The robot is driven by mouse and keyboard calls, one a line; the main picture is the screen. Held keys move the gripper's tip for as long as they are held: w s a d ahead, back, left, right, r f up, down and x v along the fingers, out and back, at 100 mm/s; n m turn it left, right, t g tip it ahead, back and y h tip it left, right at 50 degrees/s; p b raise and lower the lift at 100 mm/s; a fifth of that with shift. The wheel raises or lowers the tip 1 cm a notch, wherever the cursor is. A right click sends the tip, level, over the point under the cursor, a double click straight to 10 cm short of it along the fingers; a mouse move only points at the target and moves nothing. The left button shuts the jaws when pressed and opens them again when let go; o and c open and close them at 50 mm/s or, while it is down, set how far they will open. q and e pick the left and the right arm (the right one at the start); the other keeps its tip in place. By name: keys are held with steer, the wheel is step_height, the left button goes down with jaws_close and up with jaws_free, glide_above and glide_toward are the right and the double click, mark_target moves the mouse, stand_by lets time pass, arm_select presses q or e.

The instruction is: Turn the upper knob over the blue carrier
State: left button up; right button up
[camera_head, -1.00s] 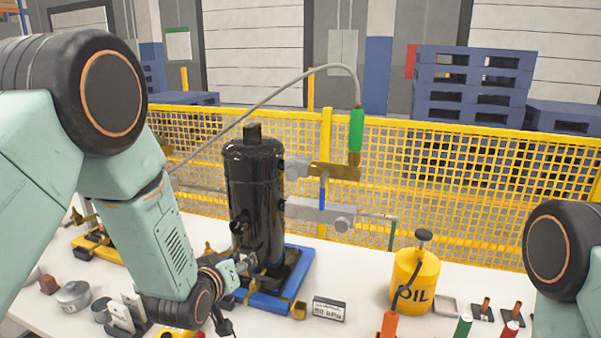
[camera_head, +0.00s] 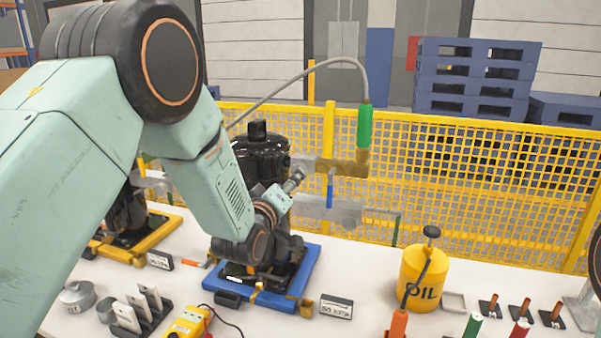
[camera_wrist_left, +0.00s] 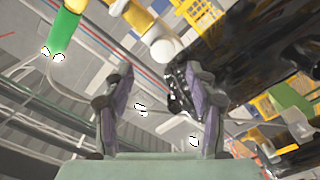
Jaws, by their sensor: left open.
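The black compressor (camera_head: 262,160) stands on the blue carrier (camera_head: 311,268), partly hidden by my left arm. A brass block (camera_head: 348,169) beside it carries a green upright sleeve (camera_head: 364,126) and a grey upper knob (camera_head: 307,164) on its left. A lower grey fitting (camera_head: 345,212) sits below. My left gripper (camera_head: 297,179) is just below and close to the upper knob; contact cannot be told. In the left wrist view my left gripper (camera_wrist_left: 157,85) has its fingers apart with nothing between them; a pale round knob end (camera_wrist_left: 165,49) shows beyond the tips.
A yellow mesh fence (camera_head: 450,180) runs behind the table. A grey hose (camera_head: 300,72) arches to the green sleeve. A yellow oil can (camera_head: 421,280) stands at right. A yellow carrier (camera_head: 120,252), a yellow meter (camera_head: 188,322) and small parts lie at left.

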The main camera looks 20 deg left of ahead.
arm_select(q)
steer(key=w, duration=0.7)
steer(key=shift+w+f, duration=0.15)
steer(key=shift+w, duration=0.1)
steer(key=shift+d, duration=0.1)
steer(key=shift+c, duration=0.7)
steer(key=shift+a, duration=0.25)
steer(key=c, duration=0.4)
steer(key=shift+d, duration=0.1)
steer(key=c, duration=0.6)
steer(key=shift+s, duration=0.1)
